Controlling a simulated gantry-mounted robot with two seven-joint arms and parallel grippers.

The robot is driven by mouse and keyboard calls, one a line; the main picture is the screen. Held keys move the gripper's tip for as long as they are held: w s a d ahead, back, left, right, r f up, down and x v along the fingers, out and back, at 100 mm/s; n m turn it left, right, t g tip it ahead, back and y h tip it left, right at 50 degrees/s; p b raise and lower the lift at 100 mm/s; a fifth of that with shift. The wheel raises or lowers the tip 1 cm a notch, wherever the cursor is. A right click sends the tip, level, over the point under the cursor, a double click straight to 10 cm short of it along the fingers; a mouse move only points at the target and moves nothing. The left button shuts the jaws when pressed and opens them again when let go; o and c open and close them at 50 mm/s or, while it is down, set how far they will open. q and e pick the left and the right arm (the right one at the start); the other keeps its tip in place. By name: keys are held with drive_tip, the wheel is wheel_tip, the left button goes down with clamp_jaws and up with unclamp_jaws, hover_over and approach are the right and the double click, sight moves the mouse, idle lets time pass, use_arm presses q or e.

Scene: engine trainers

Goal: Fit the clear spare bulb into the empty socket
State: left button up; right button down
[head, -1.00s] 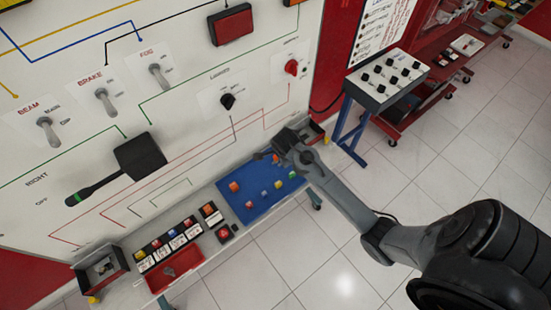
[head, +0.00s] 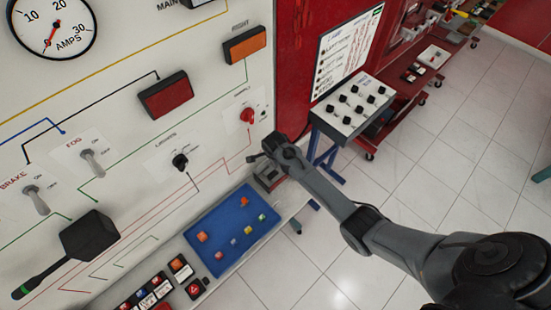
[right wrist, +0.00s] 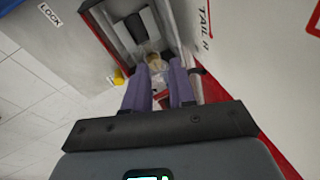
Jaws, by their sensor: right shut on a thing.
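My right gripper (head: 262,158) is in front of the lower right part of the white panel, above a small grey box at the bench's right end. In the right wrist view its two purple-grey fingers (right wrist: 157,78) are shut on a small pale, clear bulb-like piece (right wrist: 154,60), seen at the fingertips. Beyond it is a grey open housing (right wrist: 122,32) with a dark block inside. I cannot tell whether the bulb touches the housing, and no empty socket can be made out clearly. My left gripper is out of view.
A blue mat (head: 222,245) with several small coloured pieces lies on the bench. The panel carries a red knob (head: 247,115) and switches. A blue-legged stand with a switch box (head: 352,105) is to the right. Open tiled floor lies in front.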

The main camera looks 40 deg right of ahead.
drive_tip(key=shift+a+f+b, duration=0.1)
drive_tip(key=shift+f+b, duration=0.4)
drive_tip(key=shift+f, duration=0.15)
wheel_tip(320, 180, down, 4)
drive_tip(key=b, duration=0.4)
drive_tip(key=shift+f+b, duration=0.45)
drive_tip(key=shift+f, duration=0.25)
drive_tip(key=shift+p, duration=0.35)
idle(0.5)
drive_tip(key=shift+f, duration=0.1)
idle(0.4)
drive_tip(key=shift+f, duration=0.7)
drive_tip(key=shift+f, duration=0.1)
idle(0.6)
